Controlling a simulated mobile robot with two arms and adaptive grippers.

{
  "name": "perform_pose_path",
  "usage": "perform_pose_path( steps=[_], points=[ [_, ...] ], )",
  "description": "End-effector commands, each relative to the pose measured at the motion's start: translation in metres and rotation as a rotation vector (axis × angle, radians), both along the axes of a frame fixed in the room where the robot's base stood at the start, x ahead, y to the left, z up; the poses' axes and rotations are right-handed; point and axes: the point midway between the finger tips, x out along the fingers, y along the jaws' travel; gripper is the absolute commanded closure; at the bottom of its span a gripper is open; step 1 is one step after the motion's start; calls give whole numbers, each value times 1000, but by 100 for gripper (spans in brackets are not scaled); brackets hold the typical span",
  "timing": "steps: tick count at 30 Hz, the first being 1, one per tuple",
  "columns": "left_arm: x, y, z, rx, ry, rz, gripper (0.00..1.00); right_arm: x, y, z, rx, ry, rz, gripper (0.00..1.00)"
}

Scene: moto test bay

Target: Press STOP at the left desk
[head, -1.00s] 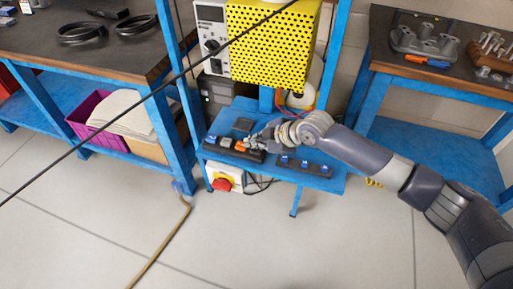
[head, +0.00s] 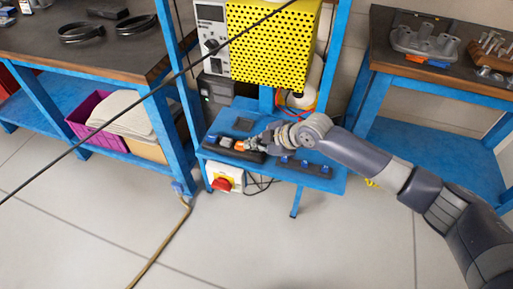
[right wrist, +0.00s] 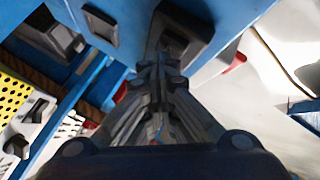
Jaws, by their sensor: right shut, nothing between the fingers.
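A small blue desk (head: 240,115) stands under the yellow perforated box. On its left part lies a black button strip (head: 255,157) with a blue, a pale and an orange button (head: 239,146). No lettering is readable, so I cannot tell which button is STOP. My right gripper (head: 250,146) is shut and empty, its tips at the strip just right of the orange button. In the right wrist view, the closed fingers (right wrist: 161,75) point at the dark strip (right wrist: 186,28) and cover part of it; contact cannot be told. My left gripper is not in view.
A second strip with blue buttons (head: 304,166) lies on the desk's right part. A red knob (head: 222,184) sits on a white box below the front edge. Workbenches stand left and right. A black cable crosses the head view. The floor in front is mostly clear.

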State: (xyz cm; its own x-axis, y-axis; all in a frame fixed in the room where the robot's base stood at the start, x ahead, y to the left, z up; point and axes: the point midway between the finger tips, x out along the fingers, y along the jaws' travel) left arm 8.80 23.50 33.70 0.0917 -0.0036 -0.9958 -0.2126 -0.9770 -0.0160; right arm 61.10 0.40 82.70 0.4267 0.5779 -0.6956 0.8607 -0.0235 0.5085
Motion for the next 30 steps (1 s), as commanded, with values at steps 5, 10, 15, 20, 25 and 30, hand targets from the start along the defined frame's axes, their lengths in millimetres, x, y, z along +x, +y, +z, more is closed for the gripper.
perform_pose_path(
  steps=[5,10,15,20,25,30],
  points=[
    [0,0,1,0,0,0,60,-1,0,0,-2,2,-1,100],
    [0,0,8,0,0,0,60,0,-1,8,-2,2,-1,100],
    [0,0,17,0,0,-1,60,0,-1,17,-2,2,-1,100],
    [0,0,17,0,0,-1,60,0,-1,18,-2,2,-1,100],
    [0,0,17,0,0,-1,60,0,-1,18,-1,2,0,100],
    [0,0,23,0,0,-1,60,0,0,25,-1,1,0,100]
  ],
)
